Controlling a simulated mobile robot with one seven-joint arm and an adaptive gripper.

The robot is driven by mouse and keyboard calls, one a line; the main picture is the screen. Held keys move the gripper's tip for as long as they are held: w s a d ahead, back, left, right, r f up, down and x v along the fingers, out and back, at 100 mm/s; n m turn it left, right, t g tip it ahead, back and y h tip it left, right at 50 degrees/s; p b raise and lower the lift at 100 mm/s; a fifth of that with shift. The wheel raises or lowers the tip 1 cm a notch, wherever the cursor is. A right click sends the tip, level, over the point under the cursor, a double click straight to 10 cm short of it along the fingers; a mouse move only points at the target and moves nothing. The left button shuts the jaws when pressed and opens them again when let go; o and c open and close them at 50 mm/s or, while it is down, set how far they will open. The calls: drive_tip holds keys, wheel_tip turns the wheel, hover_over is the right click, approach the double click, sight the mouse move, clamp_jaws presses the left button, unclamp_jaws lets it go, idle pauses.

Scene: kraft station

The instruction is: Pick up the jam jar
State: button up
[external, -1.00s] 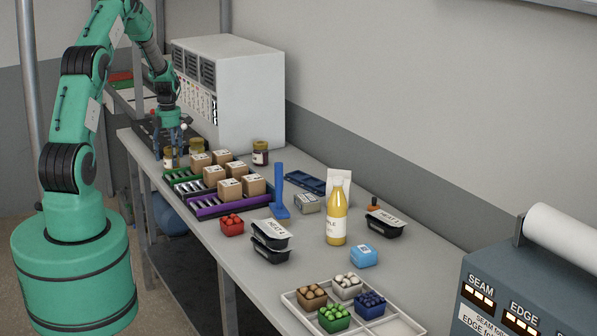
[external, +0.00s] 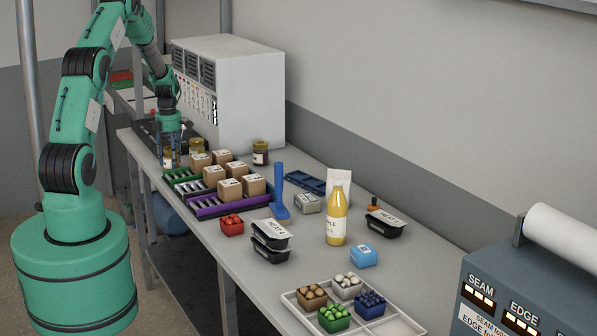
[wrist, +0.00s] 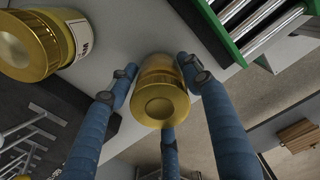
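A small jar with a gold lid stands at the far left end of the table in the external view (external: 168,161); its lid shows large in the wrist view (wrist: 160,97). My three-fingered gripper (external: 172,150) is lowered over it, pointing down. In the wrist view my blue fingers (wrist: 158,85) stand spread around the lid, close to its sides; firm contact is not visible. A second gold-lidded jar stands beside it in the external view (external: 197,147) and in the wrist view (wrist: 30,45). A darker jar (external: 260,153) stands farther right. Which one holds jam is not readable.
Green and purple roller racks (external: 205,210) with several cardboard boxes (external: 229,189) lie just right of my gripper. A large white cabinet (external: 250,95) stands behind. A juice bottle (external: 336,222), black trays and a blue scraper-like tool (external: 279,190) are farther along the table.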

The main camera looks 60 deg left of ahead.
sight(170, 148)
drive_tip(key=shift+c, duration=1.4)
drive_tip(key=shift+r, duration=0.1)
drive_tip(key=shift+r, duration=0.55)
drive_tip(key=shift+s+d+r, duration=0.1)
drive_tip(key=shift+d+r, duration=0.05)
drive_tip(key=shift+r, duration=0.45)
drive_tip(key=shift+s+d+r, duration=0.1)
drive_tip(key=shift+d+r, duration=0.05)
drive_tip(key=shift+r, duration=0.4)
drive_tip(key=s+d+r+p, duration=0.1)
drive_tip(key=s+d, duration=0.8)
drive_tip(key=d, duration=0.2)
drive_tip(key=shift+s+d+r, duration=0.2)
drive_tip(key=shift+s+d, duration=0.15)
drive_tip(key=shift+s, duration=0.05)
